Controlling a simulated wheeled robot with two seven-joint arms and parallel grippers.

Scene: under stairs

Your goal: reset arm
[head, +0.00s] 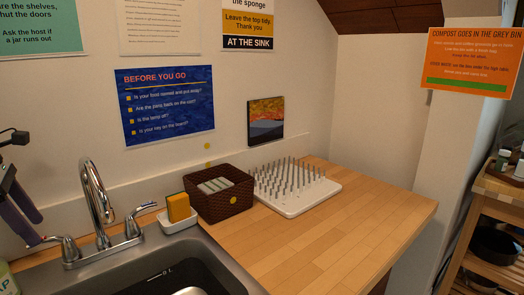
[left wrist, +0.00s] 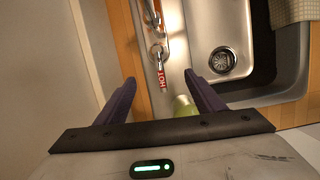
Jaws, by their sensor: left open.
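My left gripper (head: 18,215) shows at the left edge of the head view, with purple fingers pointing down beside the sink. In the left wrist view its two fingers (left wrist: 165,98) are spread apart with nothing held between them. A pale green bottle (left wrist: 183,104) shows beyond the fingers, close to the right one in the picture; whether it touches is unclear. The bottle also shows at the lower left of the head view (head: 8,281). My right gripper is in neither view.
The chrome faucet (head: 97,195) stands near my left gripper, behind the sink (head: 205,262). A yellow sponge in a white holder (head: 178,207), a brown basket (head: 220,197) and a white peg rack (head: 297,187) stand on the wooden counter (head: 345,235). The counter's front right is clear.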

